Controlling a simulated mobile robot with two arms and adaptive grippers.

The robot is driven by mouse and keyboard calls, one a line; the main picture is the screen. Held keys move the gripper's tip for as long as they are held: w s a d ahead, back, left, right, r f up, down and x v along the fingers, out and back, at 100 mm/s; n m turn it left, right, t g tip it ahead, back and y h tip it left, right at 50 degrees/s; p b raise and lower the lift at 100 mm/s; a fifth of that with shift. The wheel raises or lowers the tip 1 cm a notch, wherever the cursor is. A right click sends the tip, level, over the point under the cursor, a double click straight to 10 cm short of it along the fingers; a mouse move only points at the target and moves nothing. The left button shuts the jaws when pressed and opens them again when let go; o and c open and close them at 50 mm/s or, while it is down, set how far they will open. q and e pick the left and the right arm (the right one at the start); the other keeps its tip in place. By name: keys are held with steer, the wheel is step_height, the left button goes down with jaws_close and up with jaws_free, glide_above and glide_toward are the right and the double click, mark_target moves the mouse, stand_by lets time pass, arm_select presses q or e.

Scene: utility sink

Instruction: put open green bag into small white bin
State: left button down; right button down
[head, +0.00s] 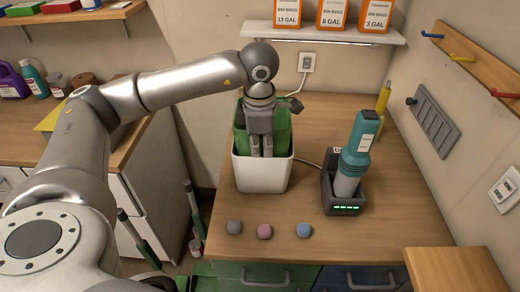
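The small white bin (262,177) stands upright on the wooden counter near the wall. The green bag (282,130) is at the bin's mouth; its upper part stands above the rim and its lower part is hidden by the bin's front wall. My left gripper (261,152) points straight down at the bin's mouth, in front of the green bag. Its two fingers are close together with a narrow gap, and their tips are near the front rim. I cannot tell whether they pinch the bag. My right gripper is not in view.
A teal handheld device (358,150) stands in a dark charging dock (343,195) right of the bin. Several small round pieces, including a pink one (265,231), lie along the counter's front. A shelf (330,33) with orange bin-bag boxes hangs above. Bare counter lies beside the dock.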

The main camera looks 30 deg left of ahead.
arm_select(q)
steer(key=f, duration=0.1)
steer(key=s+f, duration=0.1)
steer(key=f, duration=0.1)
steer(key=shift+d+f+g, duration=0.1)
steer(key=shift+f+g, duration=0.05)
steer(key=shift+g, duration=0.15)
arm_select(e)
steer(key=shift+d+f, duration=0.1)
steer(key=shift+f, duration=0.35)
arm_select(q)
steer(key=c, duration=1.9)
jaws_free()
steer(key=shift+o, duration=1.7)
steer(key=shift+w+d+r, duration=0.1)
steer(key=shift+w+r, duration=0.05)
steer(key=shift+r, duration=0.15)
step_height(320, 180, up, 4)
steer(key=w, duration=0.2)
step_height(320, 180, up, 11)
glide_above(261, 159)
steer(key=shift+s+f+t, duration=0.15)
steer(key=shift+f+t, duration=0.05)
steer(key=shift+t, duration=0.2)
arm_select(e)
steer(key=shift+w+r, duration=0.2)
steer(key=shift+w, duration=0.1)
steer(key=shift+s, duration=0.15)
